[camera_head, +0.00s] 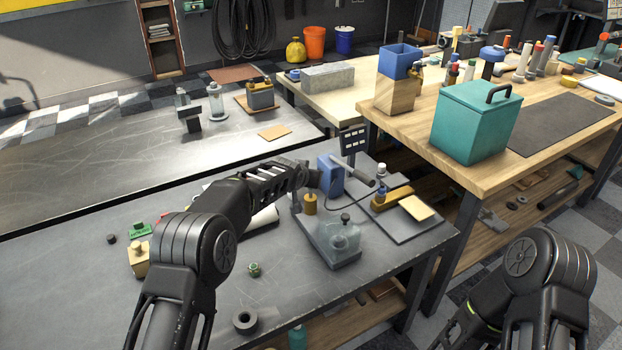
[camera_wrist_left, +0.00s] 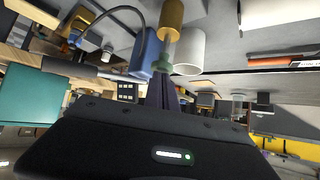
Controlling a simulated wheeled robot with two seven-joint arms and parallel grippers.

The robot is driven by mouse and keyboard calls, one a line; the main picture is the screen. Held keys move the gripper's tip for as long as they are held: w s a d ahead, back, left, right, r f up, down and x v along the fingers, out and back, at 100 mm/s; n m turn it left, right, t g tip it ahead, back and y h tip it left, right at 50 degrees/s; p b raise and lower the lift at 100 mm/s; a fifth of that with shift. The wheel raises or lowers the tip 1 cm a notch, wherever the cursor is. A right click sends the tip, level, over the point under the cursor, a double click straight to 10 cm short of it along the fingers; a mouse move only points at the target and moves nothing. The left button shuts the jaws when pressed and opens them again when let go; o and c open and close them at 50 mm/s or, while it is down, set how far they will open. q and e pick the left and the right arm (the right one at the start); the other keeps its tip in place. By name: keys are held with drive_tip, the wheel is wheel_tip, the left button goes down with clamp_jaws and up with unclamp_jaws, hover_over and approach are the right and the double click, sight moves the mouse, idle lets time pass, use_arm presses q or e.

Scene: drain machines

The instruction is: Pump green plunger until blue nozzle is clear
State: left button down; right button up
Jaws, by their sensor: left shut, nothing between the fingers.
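A machine with a clear grey tank base (camera_head: 335,245) stands on the dark metal table. Its yellow cylinder (camera_head: 310,205) is upright; in the left wrist view the cylinder (camera_wrist_left: 172,14) carries a pale rod ending in a green plunger cap (camera_wrist_left: 161,66). My left gripper (camera_head: 313,180) is shut and empty, directly above the cylinder, its fingers (camera_wrist_left: 163,88) at the green cap; contact is unclear. The cap is hidden in the head view. A blue block (camera_head: 330,176) stands just behind; I cannot tell a separate blue nozzle or whether it is clear. My right gripper is out of view.
A dark grey cylinder (camera_head: 354,172) and a dark plate (camera_head: 420,222) with yellow parts lie right of the machine. A dark ring (camera_head: 245,321) is near the front edge. A teal box (camera_head: 475,125) stands on the wooden table.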

use_arm(q)
drive_tip(key=shift+f, duration=0.15)
wheel_tip(320, 180, down, 3)
drive_tip(key=b, duration=0.2)
drive_tip(key=shift+b, duration=0.3)
idle(0.3)
drive_tip(key=shift+r+p, duration=0.3)
drive_tip(key=shift+r, duration=1.35)
wheel_tip(320, 180, up, 7)
drive_tip(key=p, duration=0.3)
